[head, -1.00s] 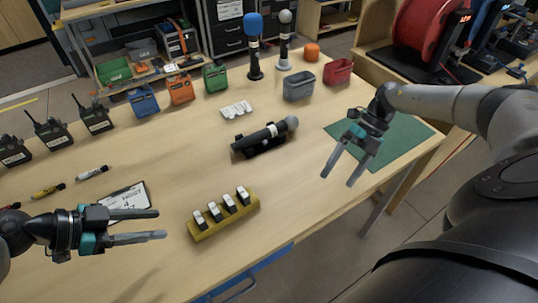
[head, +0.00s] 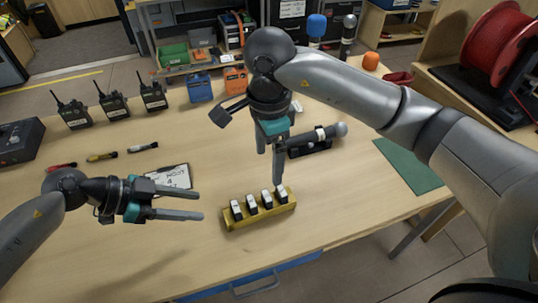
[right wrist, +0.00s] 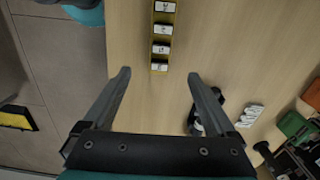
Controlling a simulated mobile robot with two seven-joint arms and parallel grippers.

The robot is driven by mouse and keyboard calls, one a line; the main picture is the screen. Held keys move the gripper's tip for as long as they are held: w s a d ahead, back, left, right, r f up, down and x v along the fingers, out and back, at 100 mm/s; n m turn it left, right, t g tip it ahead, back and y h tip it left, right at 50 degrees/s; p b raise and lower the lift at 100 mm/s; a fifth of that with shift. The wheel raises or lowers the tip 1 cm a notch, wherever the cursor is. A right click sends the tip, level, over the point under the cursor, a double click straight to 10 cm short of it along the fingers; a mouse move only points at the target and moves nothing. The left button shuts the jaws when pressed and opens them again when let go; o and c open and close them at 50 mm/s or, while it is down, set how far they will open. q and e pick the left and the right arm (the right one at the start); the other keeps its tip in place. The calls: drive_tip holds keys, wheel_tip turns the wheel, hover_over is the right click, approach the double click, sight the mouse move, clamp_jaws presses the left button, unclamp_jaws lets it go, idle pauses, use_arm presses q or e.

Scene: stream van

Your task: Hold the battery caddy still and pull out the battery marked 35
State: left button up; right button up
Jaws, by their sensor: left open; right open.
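The yellow battery caddy (head: 262,217) sits near the table's front edge with several white-topped dark batteries standing in a row in it. It also shows at the top of the right wrist view (right wrist: 153,38). The marks on the batteries are too small to read, so I cannot tell which is 35. My left gripper (head: 201,205) is open and empty, just left of the caddy and apart from it. My right gripper (head: 270,165) points down, open and empty, above the caddy's right part. In the right wrist view the row of batteries lies beyond its fingertips (right wrist: 159,73).
A microphone in a dark cradle (head: 308,148) lies behind the caddy. A labelled clipboard (head: 170,178) lies behind my left gripper. A green mat (head: 412,166) is at the right.

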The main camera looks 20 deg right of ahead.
sight(269, 195)
wheel_tip(269, 195, down, 15)
drive_tip(key=shift+f, duration=0.1)
idle(0.4)
